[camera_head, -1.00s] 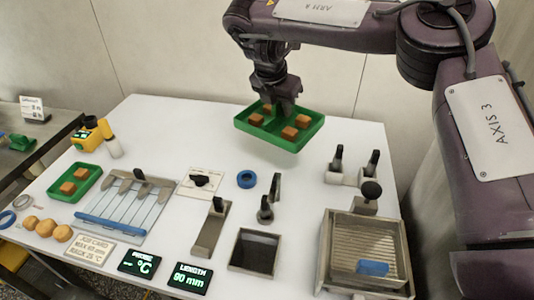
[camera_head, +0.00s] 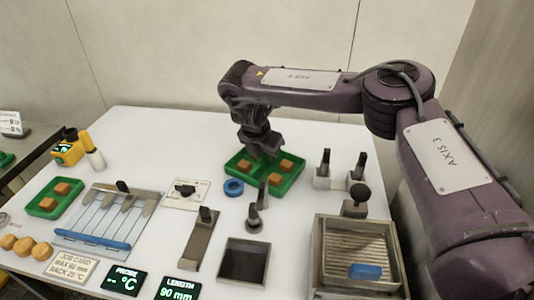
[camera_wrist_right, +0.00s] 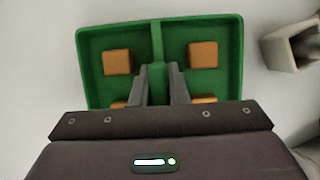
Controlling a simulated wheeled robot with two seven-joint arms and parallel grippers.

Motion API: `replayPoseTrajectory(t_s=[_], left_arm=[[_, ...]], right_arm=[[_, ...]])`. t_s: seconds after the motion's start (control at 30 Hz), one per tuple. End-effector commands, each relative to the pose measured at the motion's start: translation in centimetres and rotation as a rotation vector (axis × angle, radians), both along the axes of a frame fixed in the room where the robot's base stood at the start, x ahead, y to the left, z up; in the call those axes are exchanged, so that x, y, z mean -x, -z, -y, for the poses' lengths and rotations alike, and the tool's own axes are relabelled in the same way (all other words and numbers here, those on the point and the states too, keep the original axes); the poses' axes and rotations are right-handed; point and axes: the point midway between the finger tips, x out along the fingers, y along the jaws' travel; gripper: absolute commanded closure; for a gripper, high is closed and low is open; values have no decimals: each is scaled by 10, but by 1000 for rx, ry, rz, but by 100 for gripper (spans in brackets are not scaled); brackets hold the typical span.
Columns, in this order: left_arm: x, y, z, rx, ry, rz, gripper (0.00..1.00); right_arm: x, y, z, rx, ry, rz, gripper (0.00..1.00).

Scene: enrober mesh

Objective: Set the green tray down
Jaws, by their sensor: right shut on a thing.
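The green tray (camera_head: 291,182) is at the back middle of the white table, right behind the blue ring. It holds several orange-brown cubes, and a raised green bar runs across its middle. My right gripper (camera_head: 262,152) points down over the tray. In the right wrist view the fingers (camera_wrist_right: 158,88) are shut on the tray's middle bar (camera_wrist_right: 157,45). The tray looks level and at or very near the table top; I cannot tell whether it touches. My left gripper is not in view.
A blue ring (camera_head: 233,187) lies just in front of the tray. Lever posts (camera_head: 340,175) stand close on its right, a dark upright post (camera_head: 257,212) in front. A smaller green tray (camera_head: 42,208) with cubes sits at the left. The table behind is clear.

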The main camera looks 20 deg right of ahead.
Motion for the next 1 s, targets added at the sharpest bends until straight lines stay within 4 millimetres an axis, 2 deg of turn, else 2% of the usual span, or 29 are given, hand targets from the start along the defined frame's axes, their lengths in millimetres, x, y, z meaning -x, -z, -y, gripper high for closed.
replayPoseTrajectory(t_s=[0.17,0.2,0.37,0.73,0.87,1.0], left_arm=[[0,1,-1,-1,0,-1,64],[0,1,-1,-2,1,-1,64],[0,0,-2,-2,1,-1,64],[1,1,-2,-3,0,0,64],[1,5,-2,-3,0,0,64],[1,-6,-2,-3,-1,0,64]], right_arm=[[0,2,0,0,0,0,100],[0,2,0,0,-1,0,83],[0,2,0,0,-1,0,64],[1,-5,-2,0,-1,0,64],[5,-23,-9,-2,-3,2,64],[11,-57,-19,3,-6,4,64]])
